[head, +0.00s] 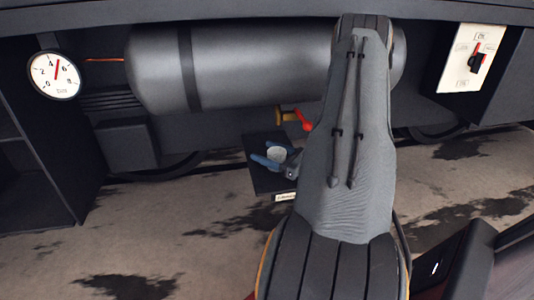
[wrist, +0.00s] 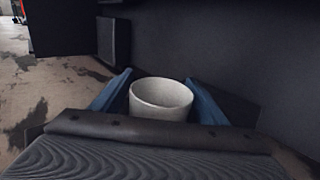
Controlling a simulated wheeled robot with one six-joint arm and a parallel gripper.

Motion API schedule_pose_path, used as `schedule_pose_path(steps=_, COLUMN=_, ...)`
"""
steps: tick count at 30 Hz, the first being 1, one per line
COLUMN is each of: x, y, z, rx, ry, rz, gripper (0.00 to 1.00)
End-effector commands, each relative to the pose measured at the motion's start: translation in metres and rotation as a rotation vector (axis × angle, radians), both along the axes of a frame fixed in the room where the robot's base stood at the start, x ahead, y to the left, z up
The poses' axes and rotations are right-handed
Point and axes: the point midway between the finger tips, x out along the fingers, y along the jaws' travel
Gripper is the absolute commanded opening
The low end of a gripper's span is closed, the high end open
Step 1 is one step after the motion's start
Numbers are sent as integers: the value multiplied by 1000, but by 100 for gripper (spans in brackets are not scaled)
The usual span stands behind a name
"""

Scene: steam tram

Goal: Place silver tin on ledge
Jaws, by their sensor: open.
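The silver tin (head: 277,153) looks pale grey and round, and stands upright over the small dark ledge (head: 262,183) below the tank. My gripper (head: 271,153) is open, with its blue fingers on either side of the tin. In the wrist view the tin (wrist: 160,100) shows its open top between the two blue fingers of my gripper (wrist: 159,78). The tin's base is hidden there behind the wrist. Whether the fingers touch the tin is too small to tell.
A large grey tank (head: 230,65) hangs above the ledge. A brass valve with a red handle (head: 303,120) is close behind my gripper. A round gauge (head: 53,75) is at left, and a switch panel (head: 470,58) at right. The stained floor (head: 180,215) is open below.

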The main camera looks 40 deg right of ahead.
Motion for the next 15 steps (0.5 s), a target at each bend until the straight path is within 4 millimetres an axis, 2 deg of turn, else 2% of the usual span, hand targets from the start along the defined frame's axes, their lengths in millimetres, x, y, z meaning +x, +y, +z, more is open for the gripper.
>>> schedule_pose_path(steps=5, x=-25, y=-7, z=2, rx=2, ry=0, rz=-4, gripper=68)
schedule_pose_path(steps=15, x=-91, y=-22, z=2, rx=1, ry=0, rz=-3, gripper=68)
